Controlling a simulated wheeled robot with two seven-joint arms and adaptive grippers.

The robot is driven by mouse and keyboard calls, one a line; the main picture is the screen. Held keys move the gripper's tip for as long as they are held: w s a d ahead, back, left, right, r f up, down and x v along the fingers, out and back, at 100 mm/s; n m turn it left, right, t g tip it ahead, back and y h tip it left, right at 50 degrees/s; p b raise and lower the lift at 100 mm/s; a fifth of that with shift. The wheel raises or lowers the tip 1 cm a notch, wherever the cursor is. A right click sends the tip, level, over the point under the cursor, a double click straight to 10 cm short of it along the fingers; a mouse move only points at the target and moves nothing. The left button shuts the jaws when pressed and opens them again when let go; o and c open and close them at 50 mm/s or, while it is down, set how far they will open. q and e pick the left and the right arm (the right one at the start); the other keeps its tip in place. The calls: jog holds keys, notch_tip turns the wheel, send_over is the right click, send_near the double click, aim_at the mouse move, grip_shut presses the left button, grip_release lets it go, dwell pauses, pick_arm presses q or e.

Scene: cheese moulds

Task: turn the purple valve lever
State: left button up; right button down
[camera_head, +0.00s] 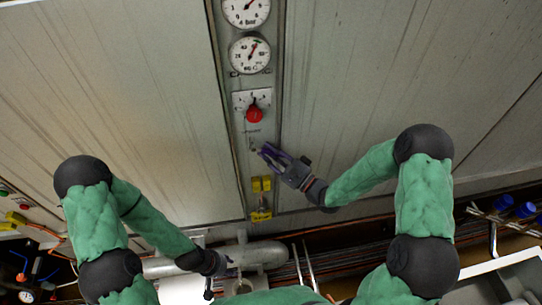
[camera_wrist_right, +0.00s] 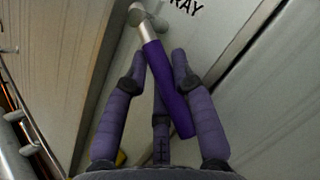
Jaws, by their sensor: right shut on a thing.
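The purple valve lever (camera_wrist_right: 172,98) has a purple sleeve on a pale metal stem, joined to a pivot at the top of the right wrist view. It slants down to the right between the fingers of my right gripper (camera_wrist_right: 158,72), which is shut on it. In the head view, my right gripper (camera_head: 270,154) reaches in from the right to the narrow panel strip, below the red knob, and its purple fingers mostly hide the lever. My left gripper (camera_head: 222,264) is low in the head view, by the pipe, away from the lever; its finger opening is too small to judge.
Above the lever are a red knob (camera_head: 254,115) and two round gauges, the lower gauge (camera_head: 250,54) nearest. A yellow padlock-like tag (camera_head: 261,216) hangs below. A metal pipe (camera_head: 265,252) and cables run under the panels. The wide panels on both sides are flat and clear.

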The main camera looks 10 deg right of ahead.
jog(key=shift+a+f+m+t+b, duration=0.3)
jog(key=shift+m+t+b, duration=0.25)
jog(key=shift+m, duration=0.25)
jog(key=shift+d, duration=0.1)
jog(key=c, duration=1)
grip_release()
jog(key=v, duration=1.2)
jog(key=shift+w+f, duration=0.15)
